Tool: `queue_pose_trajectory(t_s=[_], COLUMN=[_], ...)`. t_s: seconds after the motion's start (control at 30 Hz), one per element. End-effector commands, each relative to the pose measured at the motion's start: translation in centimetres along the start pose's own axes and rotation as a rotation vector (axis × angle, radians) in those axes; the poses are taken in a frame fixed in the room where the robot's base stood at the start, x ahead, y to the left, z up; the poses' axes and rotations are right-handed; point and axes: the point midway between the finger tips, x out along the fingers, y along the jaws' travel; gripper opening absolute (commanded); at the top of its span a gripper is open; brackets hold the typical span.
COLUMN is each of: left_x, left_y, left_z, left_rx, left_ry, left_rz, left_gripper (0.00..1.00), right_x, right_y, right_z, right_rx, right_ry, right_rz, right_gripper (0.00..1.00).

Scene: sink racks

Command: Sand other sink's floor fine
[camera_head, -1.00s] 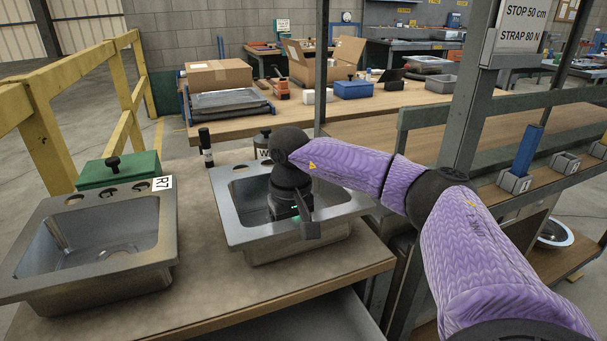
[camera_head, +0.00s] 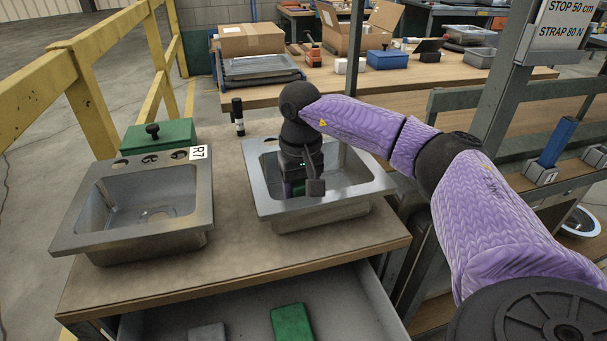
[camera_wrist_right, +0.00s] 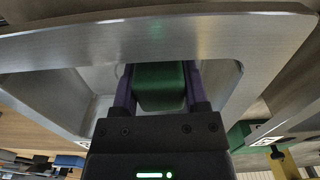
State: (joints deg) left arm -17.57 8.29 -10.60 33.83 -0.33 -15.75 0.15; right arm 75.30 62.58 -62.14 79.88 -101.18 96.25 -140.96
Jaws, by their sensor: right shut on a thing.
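Two steel sinks sit on the wooden bench. The left sink (camera_head: 85,225) has an R7 tag and an empty basin. My right arm reaches into the right sink (camera_head: 262,200), with the right gripper (camera_head: 300,185) low inside its basin. In the right wrist view the gripper (camera_wrist_right: 160,92) is shut on a green block (camera_wrist_right: 160,84), held between its two fingers. The sink's steel rim (camera_wrist_right: 150,40) spans that view. Whether the block touches the sink's floor is hidden. My left gripper is not in view.
An open drawer (camera_head: 235,308) below the bench holds another green block (camera_head: 291,326) and a grey block (camera_head: 207,333). A green box (camera_head: 165,135) stands behind the left sink, and a dark bottle (camera_head: 238,117) between the sinks. Yellow railing (camera_head: 92,105) borders the left. A post (camera_head: 495,85) stands right.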

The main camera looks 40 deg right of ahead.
Motion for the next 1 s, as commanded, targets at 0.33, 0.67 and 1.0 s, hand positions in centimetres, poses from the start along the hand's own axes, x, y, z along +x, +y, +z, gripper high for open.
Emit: queue_pose_trajectory(t_s=[0.33, 0.67, 1.0], left_x=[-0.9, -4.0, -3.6], left_y=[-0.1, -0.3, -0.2], left_z=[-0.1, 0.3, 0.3], left_rx=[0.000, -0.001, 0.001], left_ry=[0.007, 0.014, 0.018], left_rz=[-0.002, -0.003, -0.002], left_gripper=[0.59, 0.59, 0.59], right_x=[-1.1, -4.4, -4.0], right_y=[0.0, 0.0, 0.0], right_z=[0.0, 0.0, 0.0], right_rx=[0.001, 0.002, 0.001], right_ry=[0.001, 0.003, 0.001], right_rz=[0.000, -0.001, 0.000], right_gripper=[0.02, 0.02, 0.02])
